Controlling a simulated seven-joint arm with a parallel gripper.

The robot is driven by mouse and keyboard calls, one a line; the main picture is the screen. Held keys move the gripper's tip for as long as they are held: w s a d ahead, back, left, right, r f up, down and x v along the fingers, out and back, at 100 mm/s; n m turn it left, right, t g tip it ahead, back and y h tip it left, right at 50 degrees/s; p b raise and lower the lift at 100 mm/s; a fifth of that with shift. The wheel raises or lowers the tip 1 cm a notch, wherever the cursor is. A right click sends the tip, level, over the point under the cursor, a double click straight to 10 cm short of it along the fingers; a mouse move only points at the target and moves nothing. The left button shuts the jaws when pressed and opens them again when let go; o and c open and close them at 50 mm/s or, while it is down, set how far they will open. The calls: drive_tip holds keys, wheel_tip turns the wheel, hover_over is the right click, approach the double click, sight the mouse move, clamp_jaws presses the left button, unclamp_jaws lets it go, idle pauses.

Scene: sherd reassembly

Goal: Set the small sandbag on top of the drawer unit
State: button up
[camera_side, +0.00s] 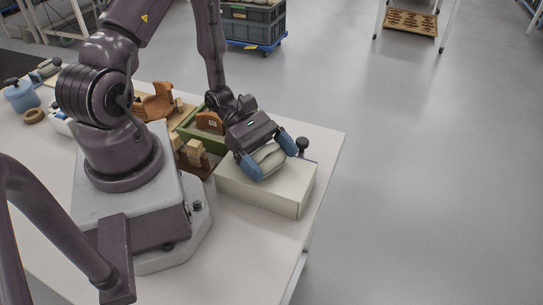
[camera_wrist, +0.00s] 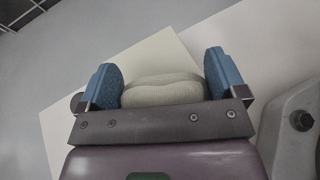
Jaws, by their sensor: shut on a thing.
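The small sandbag (camera_side: 267,158) is a pale beige, rounded pouch. My gripper (camera_side: 268,163) is shut on it, with a blue padded finger on each side. The sandbag also shows between the blue fingers in the wrist view (camera_wrist: 163,90). The drawer unit (camera_side: 265,193) is a low, cream-white box near the table's right edge. The sandbag is over its top, towards the back in the side view. I cannot tell whether the sandbag's underside touches the top.
A green-edged tray (camera_side: 203,131) with brown sherds and wooden blocks (camera_side: 194,150) lies left of the drawer unit. A dark round knob (camera_side: 302,143) stands just behind the unit. The white table (camera_side: 329,150) ends close to the unit's right.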

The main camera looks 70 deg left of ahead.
drive_tip(key=o, duration=0.8)
drive_tip(key=shift+f, duration=0.15)
drive_tip(key=v, duration=1)
drive_tip(key=shift+a+r, duration=0.25)
drive_tip(key=shift+a, duration=0.05)
drive_tip(key=shift+s+a+r, duration=0.25)
drive_tip(key=shift+a+r, duration=0.05)
drive_tip(key=shift+a, duration=0.15)
drive_tip(key=d+r+m+y, duration=0.3)
drive_tip(key=r+m+y, duration=0.1)
drive_tip(key=r+m, duration=0.3)
drive_tip(key=s+d+r+m+y, duration=0.1)
drive_tip(key=d+r+m+y, duration=0.1)
drive_tip(key=r+m+y, duration=0.2)
drive_tip(key=s+d+r+m+y, duration=0.1)
drive_tip(key=d+r+m+y, duration=0.2)
drive_tip(key=r+m, duration=0.8)
drive_tip(key=shift+d+y, duration=0.35)
drive_tip(key=shift+y, duration=0.35)
drive_tip(key=shift+r, duration=0.1)
